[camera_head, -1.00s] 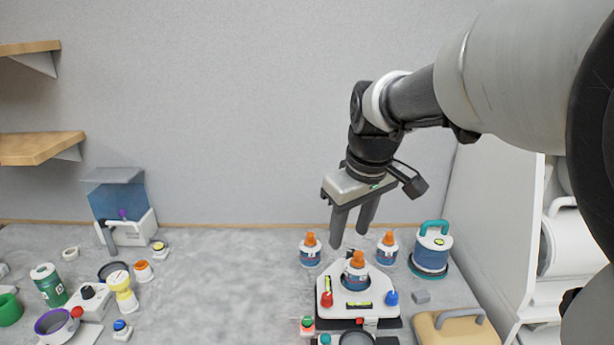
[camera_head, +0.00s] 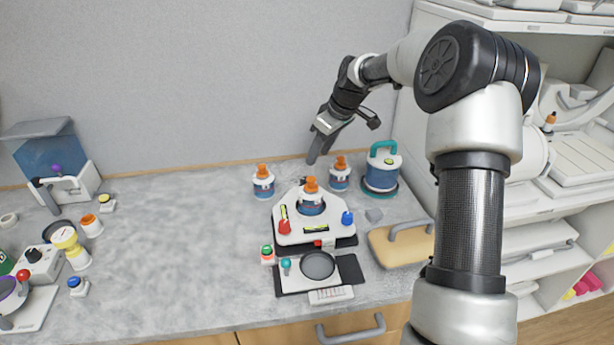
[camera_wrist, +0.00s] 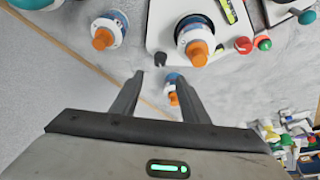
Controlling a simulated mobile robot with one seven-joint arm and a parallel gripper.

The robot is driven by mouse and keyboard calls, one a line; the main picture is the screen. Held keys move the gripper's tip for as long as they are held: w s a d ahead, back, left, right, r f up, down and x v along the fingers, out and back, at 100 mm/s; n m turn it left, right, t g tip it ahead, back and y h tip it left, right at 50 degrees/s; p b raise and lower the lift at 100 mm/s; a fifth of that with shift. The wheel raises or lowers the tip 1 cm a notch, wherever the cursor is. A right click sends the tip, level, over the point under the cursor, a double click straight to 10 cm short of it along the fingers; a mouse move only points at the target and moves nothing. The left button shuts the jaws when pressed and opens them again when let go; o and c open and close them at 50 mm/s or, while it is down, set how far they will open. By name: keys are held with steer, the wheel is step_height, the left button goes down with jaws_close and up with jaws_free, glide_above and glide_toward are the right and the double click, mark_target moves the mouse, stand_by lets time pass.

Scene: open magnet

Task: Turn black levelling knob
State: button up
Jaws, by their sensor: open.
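The black levelling knob (camera_wrist: 160,59) sits at the near corner of a white levelling platform (camera_wrist: 158,30) in the wrist view. In the head view the white platform (camera_head: 318,238) stands on the bench, with a small dark part of the knob (camera_head: 303,182) at its back edge, partly hidden. My gripper (camera_wrist: 159,77) is open and empty, its fingertips apart, with the knob just beyond the gap between them. In the head view my gripper (camera_head: 313,159) hangs above and behind the platform, pointing down.
An orange-capped bottle (camera_head: 311,203) stands on the platform between a red knob (camera_head: 285,226) and a blue knob (camera_head: 347,218). Two similar bottles (camera_head: 263,187) (camera_head: 340,178) flank its back. A teal-handled container (camera_head: 382,172) stands right.

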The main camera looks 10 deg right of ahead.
mark_target(305, 182)
steer(key=x, duration=1.2)
steer(key=shift+p, duration=0.35)
steer(key=shift+s, duration=0.1)
steer(key=shift+c, duration=0.2)
jaws_close()
